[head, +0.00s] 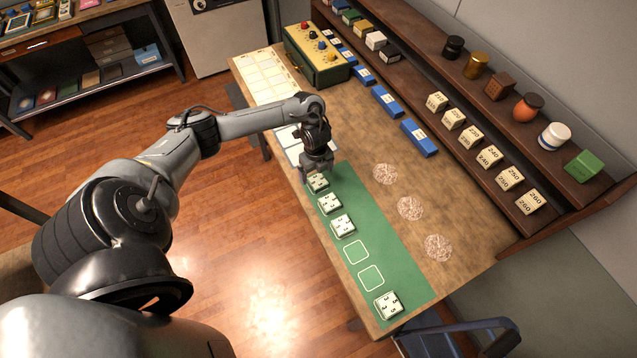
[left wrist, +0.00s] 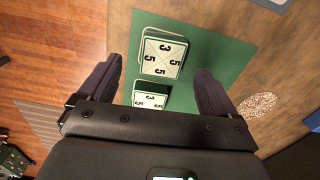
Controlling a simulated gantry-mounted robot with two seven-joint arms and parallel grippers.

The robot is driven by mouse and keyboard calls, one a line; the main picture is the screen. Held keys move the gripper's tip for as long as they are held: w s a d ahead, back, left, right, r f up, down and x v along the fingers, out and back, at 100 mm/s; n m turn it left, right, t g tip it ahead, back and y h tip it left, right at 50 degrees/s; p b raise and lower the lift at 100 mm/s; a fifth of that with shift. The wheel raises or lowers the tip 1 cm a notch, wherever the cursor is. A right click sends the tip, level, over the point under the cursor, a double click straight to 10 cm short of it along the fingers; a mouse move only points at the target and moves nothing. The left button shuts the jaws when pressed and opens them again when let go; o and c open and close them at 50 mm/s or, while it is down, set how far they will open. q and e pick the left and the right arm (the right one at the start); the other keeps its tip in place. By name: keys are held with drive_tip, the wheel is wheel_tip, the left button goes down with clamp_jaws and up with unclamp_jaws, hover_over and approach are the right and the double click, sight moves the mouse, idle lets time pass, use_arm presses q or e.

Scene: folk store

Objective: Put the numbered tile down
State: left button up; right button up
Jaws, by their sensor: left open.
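A green mat (head: 410,265) lies along the front edge of the wooden table with white square outlines. Pale numbered tiles lie on it: one (head: 318,184) at the far end, one (head: 330,203) nearer, one (head: 343,226) after that, and one (head: 388,305) at the near end. My left gripper (head: 317,173) is low over the farthest tile. In the left wrist view its jaws are open, with a tile marked 3 and 5s (left wrist: 161,58) between the fingers; contact cannot be told. Another tile (left wrist: 150,97) is partly hidden by the gripper. My right gripper is not in view.
Pinkish round patches (head: 410,208) lie to the right. Blue blocks (head: 419,138), a knobbed box (head: 317,57) and a shelf of numbered blocks (head: 490,156) stand farther back. A blue frame (head: 460,335) is by the near edge.

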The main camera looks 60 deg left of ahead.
sight(318, 181)
use_arm(q)
drive_tip(key=f, duration=0.4)
drive_tip(key=shift+w+d+f, duration=0.15)
drive_tip(key=shift+d, duration=0.1)
drive_tip(key=shift+f, duration=0.5)
drive_tip(key=shift+a, duration=0.1)
drive_tip(key=c, duration=1.3)
drive_tip(key=shift+c, duration=0.2)
drive_tip(key=shift+r, duration=0.1)
